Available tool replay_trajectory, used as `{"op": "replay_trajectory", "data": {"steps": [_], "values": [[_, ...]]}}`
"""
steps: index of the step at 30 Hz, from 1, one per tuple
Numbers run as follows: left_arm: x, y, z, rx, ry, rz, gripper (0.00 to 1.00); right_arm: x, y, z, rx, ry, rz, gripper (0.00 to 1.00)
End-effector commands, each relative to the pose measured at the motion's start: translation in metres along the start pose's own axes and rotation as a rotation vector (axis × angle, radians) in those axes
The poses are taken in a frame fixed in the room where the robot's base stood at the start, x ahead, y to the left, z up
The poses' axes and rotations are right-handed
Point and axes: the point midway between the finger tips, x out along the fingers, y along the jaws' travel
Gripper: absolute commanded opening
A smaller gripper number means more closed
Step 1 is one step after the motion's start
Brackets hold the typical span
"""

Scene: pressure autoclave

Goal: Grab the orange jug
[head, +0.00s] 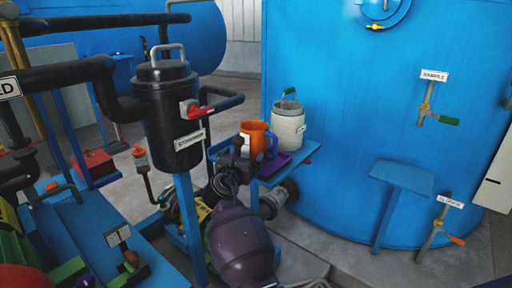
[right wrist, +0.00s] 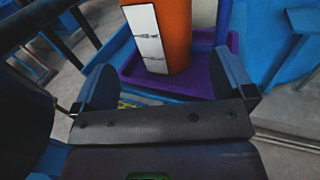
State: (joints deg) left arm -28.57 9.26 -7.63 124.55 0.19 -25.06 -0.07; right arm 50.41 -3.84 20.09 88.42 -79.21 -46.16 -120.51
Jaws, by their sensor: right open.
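The orange jug (head: 254,129) stands upright in a shallow purple tray (head: 294,160) on a small blue shelf beside the big blue tank. In the right wrist view the jug (right wrist: 179,38) shows as an orange body with a white label, just beyond and between the fingertips. My right gripper (head: 254,145) is open in front of the jug and hides part of its lower body in the head view. In the right wrist view its two blue-grey fingers (right wrist: 164,80) are spread wide, with nothing held. Whether either finger touches the jug cannot be told. My left gripper is not in view.
A whitish pail (head: 288,130) with a handle stands right behind the jug. A black strainer (head: 170,110) with a red-handled valve and pipes stands close on the left. The large blue tank (head: 360,140) rises behind, with a small blue step (head: 402,177) at its right.

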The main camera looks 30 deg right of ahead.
Motion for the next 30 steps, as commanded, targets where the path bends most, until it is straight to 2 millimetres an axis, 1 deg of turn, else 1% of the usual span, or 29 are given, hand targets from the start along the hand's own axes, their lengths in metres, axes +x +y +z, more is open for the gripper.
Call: {"op": "replay_trajectory", "data": {"steps": [2,5,11,15,20,23,27,30], "values": [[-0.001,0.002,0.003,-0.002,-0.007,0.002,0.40,0.001,0.000,0.000,-0.031,0.001,0.000,1.00],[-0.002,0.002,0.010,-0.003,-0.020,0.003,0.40,0.009,0.000,-0.002,-0.047,0.001,0.000,1.00],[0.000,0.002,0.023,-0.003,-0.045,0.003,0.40,0.038,0.000,-0.005,-0.047,0.003,0.000,1.00],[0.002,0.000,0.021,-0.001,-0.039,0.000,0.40,0.052,0.000,-0.004,-0.045,0.003,0.000,1.00],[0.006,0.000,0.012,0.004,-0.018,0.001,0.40,0.059,0.000,-0.002,-0.043,0.002,0.002,1.00],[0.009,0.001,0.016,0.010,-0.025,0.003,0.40,0.070,-0.001,-0.005,-0.043,0.004,0.000,1.00],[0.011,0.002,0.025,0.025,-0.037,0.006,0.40,0.089,-0.002,-0.008,-0.045,0.006,0.001,1.00],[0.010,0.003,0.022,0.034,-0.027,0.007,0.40,0.100,-0.003,-0.006,-0.045,0.005,0.001,1.00]]}}
